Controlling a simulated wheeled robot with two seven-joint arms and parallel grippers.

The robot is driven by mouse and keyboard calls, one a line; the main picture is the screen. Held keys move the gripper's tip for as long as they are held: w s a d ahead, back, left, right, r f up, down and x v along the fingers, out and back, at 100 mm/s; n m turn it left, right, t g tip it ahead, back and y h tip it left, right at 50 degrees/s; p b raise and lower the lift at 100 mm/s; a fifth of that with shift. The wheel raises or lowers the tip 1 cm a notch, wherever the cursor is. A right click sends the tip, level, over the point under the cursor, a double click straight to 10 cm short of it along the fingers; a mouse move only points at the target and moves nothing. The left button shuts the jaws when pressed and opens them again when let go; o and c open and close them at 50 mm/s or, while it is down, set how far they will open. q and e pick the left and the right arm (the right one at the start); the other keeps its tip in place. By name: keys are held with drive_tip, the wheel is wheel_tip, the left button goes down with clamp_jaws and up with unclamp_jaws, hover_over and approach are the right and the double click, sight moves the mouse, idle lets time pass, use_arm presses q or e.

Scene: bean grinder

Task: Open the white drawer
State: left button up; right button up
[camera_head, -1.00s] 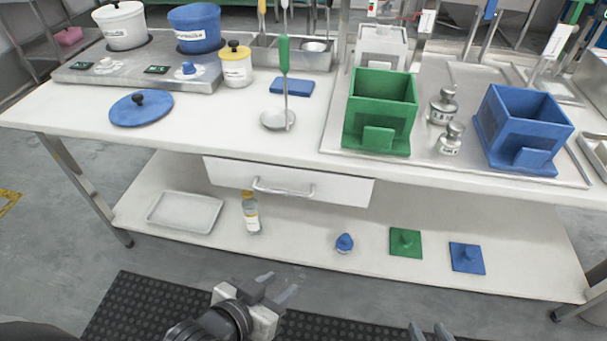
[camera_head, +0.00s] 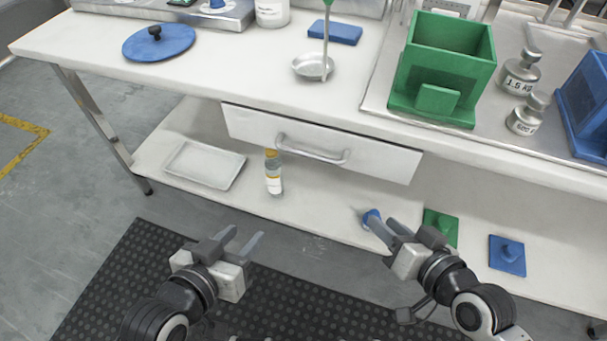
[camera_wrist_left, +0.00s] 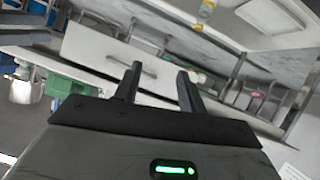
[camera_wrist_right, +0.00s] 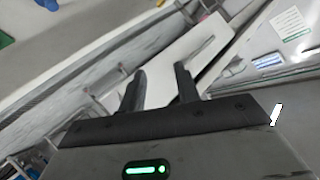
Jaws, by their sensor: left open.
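The white drawer (camera_head: 245,124) is under the table top, and its front looks flush with the table. Its curved metal handle (camera_head: 312,156) runs across the middle of the front. My left gripper (camera_head: 243,237) is open and empty, in front of the drawer, below and left of the handle. My right gripper (camera_head: 379,219) is open and empty, below and right of the handle. Both are apart from the drawer. The drawer front (camera_wrist_left: 95,45) also shows in the left wrist view, and its handle (camera_wrist_right: 200,50) appears beyond my fingers in the right wrist view.
The lower shelf holds a white tray (camera_head: 204,165), a bottle (camera_head: 273,175) below the handle's left end, and a blue lid (camera_head: 507,256).

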sight(319, 156)
drive_tip(key=w+f+m+y+b, duration=0.2)
drive_tip(key=w+f+y+b, duration=0.15)
drive_tip(key=b, duration=0.35)
drive_tip(key=w+a+r+m+y+b, duration=0.1)
drive_tip(key=w+a+b, duration=0.1)
drive_tip(key=w+a, duration=0.2)
drive_tip(key=w+a+r+m+y+b, duration=0.1)
drive_tip(key=w+a+y+b, duration=0.1)
drive_tip(key=w+a, duration=0.1)
drive_tip(key=w+a+r+m+y+b, duration=0.1)
drive_tip(key=w+a+r+b, duration=0.1)
drive_tip(key=w+a, duration=0.2)
drive_tip(key=shift+w+a+y, duration=0.3)
drive_tip(key=shift+a+y, duration=0.05)
drive_tip(key=shift+a, duration=0.25)
use_arm(q)
drive_tip(key=d+f+t+h, duration=0.1)
drive_tip(key=d+f+h, duration=0.1)
drive_tip(key=f, duration=0.6)
drive_tip(key=shift+w+d+f+m+h, duration=0.15)
drive_tip(key=shift+w+d+m+h, duration=0.2)
drive_tip(key=shift+d, duration=0.45)
use_arm(e)
clamp_jaws()
